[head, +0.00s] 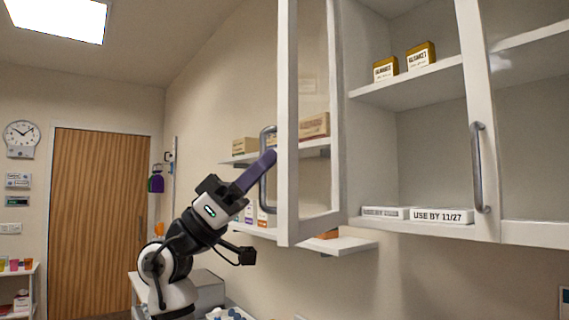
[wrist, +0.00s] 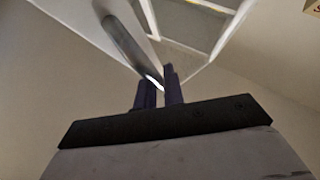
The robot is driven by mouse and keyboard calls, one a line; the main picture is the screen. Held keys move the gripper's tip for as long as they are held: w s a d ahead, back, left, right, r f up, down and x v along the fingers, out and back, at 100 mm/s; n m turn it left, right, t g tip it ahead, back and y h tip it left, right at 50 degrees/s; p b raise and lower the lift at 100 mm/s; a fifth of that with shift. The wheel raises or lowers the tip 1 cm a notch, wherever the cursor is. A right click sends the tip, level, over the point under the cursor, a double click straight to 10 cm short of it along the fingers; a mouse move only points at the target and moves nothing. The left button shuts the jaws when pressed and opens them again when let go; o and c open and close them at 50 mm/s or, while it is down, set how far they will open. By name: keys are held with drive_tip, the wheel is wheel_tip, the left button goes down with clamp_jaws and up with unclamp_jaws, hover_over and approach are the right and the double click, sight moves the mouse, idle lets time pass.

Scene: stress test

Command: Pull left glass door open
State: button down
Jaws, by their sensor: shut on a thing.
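The left glass door (head: 287,130) of the white wall cabinet stands swung out, with its glass pane seen at a slant. Its grey bar handle (head: 264,196) is on the door's outer edge and also shows in the wrist view (wrist: 127,44). My gripper (head: 268,160) has purple fingers that reach the handle and are shut on it. In the wrist view, my gripper (wrist: 158,88) has its fingertips close together at the handle's lower end. The exact contact is partly hidden in both views.
The right glass door, with its own handle (head: 479,167), looks shut. The open cabinet side holds yellow boxes (head: 420,56) above and a white "USE BY 11/27" box (head: 441,215) below. Wall shelves with boxes (head: 245,145) stand behind the open door. A wooden door (head: 98,220) is at the far left.

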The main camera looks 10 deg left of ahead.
drive_tip(key=shift+w+a, duration=0.9)
drive_tip(key=shift+a, duration=0.3)
drive_tip(key=c, duration=1.8)
unclamp_jaws()
drive_tip(key=shift+d, duration=0.1)
drive_tip(key=b+v, duration=0.4)
drive_tip(key=v, duration=0.9)
drive_tip(key=shift+s+a+f, duration=0.1)
drive_tip(key=shift+a+f, duration=0.15)
drive_tip(key=shift+f, duration=0.05)
